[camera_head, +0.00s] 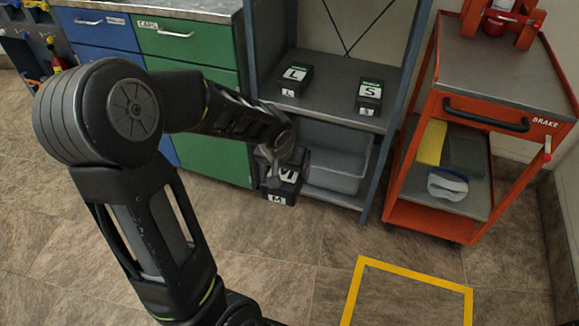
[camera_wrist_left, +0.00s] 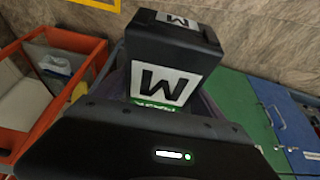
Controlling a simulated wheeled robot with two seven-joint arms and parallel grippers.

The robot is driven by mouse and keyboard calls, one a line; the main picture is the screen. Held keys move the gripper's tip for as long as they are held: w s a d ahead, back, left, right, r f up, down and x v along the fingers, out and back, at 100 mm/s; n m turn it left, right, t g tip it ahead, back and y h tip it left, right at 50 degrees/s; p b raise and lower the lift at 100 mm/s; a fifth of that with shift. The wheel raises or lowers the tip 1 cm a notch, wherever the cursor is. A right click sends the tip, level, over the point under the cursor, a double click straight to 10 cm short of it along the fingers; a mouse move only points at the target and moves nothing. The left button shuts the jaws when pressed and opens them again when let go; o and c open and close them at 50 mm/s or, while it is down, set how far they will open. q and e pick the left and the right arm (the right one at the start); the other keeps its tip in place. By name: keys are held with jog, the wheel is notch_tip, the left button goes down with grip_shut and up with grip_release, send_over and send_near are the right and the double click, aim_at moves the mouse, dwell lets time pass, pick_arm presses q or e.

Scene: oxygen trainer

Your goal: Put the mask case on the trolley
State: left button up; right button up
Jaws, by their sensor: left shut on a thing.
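The mask case is a black box with white M labels; it shows large in the left wrist view (camera_wrist_left: 172,62) and partly in the head view (camera_head: 281,187). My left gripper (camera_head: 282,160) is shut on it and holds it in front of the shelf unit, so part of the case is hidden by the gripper. The orange trolley (camera_head: 505,75) stands at the right in the head view. It has a grey top, a black handle and a lower shelf. My right gripper is not in view.
Black boxes marked L (camera_head: 292,78) and S (camera_head: 369,95) stand on the grey shelf (camera_head: 330,90). A grey bin (camera_head: 337,165) sits below it. The trolley's lower shelf holds a yellow item (camera_head: 431,142) and a white-blue item (camera_head: 447,185). Yellow tape (camera_head: 413,275) marks open floor.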

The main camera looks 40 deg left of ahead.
pick_arm(q)
jog(key=w+d+r+m, duration=0.1)
jog(key=w+d+r, duration=0.2)
jog(key=d, duration=0.3)
jog(key=w+d+r+m+h, duration=0.1)
jog(key=w+d+r, duration=0.2)
jog(key=d+r, duration=0.2)
jog(key=w+d+r+m, duration=0.1)
jog(key=w+d+r, duration=0.2)
jog(key=d, duration=0.3)
jog(key=shift+w+d+r+m, duration=0.3)
jog(key=shift+w+r+m, duration=0.1)
jog(key=shift+r, duration=0.2)
